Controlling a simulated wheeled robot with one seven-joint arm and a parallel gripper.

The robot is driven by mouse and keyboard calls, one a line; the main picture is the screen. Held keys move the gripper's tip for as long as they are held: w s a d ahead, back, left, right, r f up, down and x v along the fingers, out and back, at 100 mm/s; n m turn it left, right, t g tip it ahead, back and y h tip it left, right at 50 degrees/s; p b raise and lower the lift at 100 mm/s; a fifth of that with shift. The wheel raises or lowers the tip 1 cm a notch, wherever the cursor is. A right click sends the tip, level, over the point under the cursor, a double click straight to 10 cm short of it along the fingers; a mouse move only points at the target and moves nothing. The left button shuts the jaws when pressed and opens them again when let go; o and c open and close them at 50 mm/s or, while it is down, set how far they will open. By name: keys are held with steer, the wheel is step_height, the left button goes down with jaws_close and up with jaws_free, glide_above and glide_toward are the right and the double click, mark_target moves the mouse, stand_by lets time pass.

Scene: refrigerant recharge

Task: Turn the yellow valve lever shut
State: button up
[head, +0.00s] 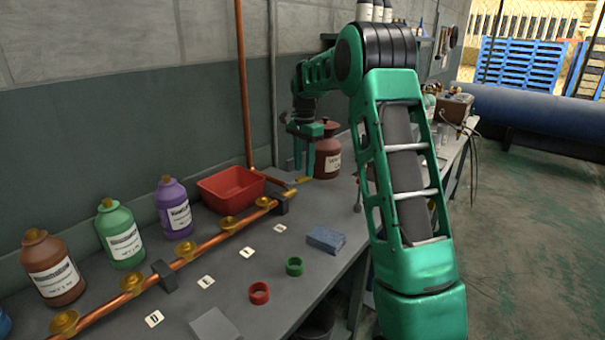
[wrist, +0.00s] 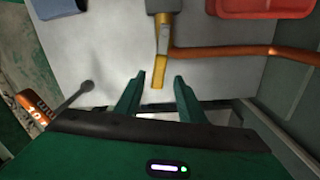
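The yellow valve lever (head: 299,181) is at the far end of the copper pipe, near the wall side of the bench. In the wrist view the lever (wrist: 159,72) sticks out from a grey valve body (wrist: 163,40), in line with the brass fitting above it. My gripper (head: 303,170) points down over the lever. In the wrist view my gripper (wrist: 158,79) is open, with the lever's free end between the two green fingertips and a gap on each side. I see no clear contact. The exact height of the fingertips over the lever is hard to tell.
A red tray (head: 231,186) stands left of the valve, and a dark red jar (head: 328,157) stands close behind my gripper. A copper branch pipe (wrist: 230,52) runs off the valve. A blue sponge (head: 326,239) lies nearer. Several bottles line the wall side.

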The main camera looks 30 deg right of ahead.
steer(key=shift+f, duration=1.25)
steer(key=shift+c, duration=0.6)
